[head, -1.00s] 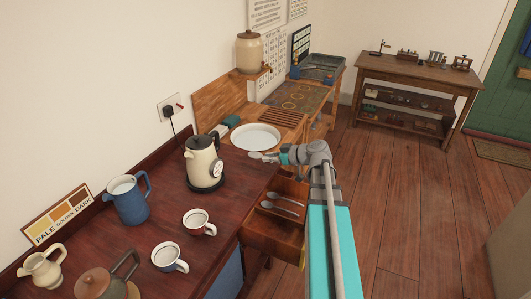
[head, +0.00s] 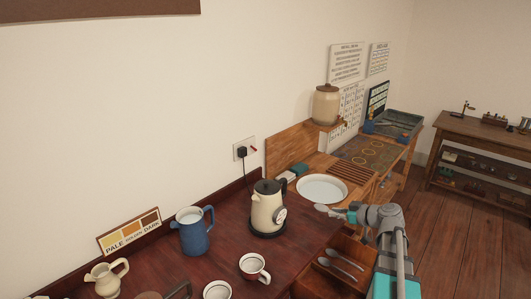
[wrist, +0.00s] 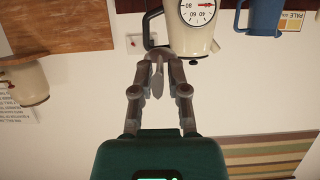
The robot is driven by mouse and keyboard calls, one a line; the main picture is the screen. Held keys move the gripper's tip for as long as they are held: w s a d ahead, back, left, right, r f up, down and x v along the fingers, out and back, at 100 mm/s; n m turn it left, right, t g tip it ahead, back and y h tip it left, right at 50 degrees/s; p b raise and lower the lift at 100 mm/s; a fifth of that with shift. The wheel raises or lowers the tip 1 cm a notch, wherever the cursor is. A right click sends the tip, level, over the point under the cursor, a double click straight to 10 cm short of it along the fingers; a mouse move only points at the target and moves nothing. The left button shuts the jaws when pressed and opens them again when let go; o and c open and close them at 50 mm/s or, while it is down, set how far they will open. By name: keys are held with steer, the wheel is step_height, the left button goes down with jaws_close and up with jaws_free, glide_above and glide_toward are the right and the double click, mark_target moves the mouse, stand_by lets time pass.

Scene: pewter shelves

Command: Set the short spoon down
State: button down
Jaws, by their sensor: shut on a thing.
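The short spoon (head: 328,211) is a grey metal spoon held in my gripper (head: 349,213), its bowl pointing left. It is over or near the right edge of the dark red counter (head: 215,262), just in front of the white round plate (head: 322,188). I cannot tell whether it touches the counter. In the wrist view my gripper (wrist: 158,62) has its fingers closed together on the spoon (wrist: 157,82), with the kettle (wrist: 192,38) beyond. The fingers hide part of the handle.
An open wooden drawer (head: 326,283) below my gripper holds two more spoons (head: 342,268). The cream kettle (head: 267,208) stands left of the spoon. A blue jug (head: 193,232) and a white cup (head: 253,267) stand further left.

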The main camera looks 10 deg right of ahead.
steer(key=shift+r+p, duration=0.4)
steer(key=shift+r, duration=0.25)
steer(key=shift+f, duration=0.1)
